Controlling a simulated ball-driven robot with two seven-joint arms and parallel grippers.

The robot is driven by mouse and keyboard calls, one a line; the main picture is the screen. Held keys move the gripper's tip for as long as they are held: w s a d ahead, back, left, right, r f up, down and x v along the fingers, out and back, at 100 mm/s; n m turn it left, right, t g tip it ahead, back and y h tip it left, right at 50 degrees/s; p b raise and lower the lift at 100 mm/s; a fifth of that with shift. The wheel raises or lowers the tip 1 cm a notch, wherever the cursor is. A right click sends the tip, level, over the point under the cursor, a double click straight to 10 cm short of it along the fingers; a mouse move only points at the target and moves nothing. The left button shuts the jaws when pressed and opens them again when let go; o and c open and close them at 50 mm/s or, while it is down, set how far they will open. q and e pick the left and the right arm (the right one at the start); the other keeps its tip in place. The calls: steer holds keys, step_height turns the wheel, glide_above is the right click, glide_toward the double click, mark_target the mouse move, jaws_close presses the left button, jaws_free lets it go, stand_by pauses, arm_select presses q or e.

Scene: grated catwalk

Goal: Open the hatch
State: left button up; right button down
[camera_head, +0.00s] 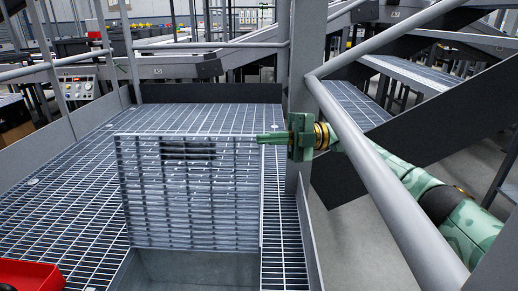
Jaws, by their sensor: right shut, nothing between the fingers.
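The hatch (190,195) is a grey grated panel in the middle of the catwalk. It stands raised, close to upright, above a rectangular opening with plain grey walls (190,268). A dark slot shows near its top edge. My right gripper (264,138) is green and comes in from the right, past the railing. Its fingers are shut and empty, pointing left at the hatch's top right corner. I cannot tell whether they touch it. My left gripper is not in view.
A grey post (304,100) and a sloping handrail (390,185) stand close around my right arm. Grated floor (60,210) lies clear to the left. A red object (30,275) is at the bottom left corner. Stairs (425,75) rise behind at right.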

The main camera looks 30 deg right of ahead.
steer(key=shift+w+d+r, duration=0.1)
steer(key=shift+d, duration=0.25)
steer(key=v, duration=1.1)
steer(key=shift+d, duration=0.25)
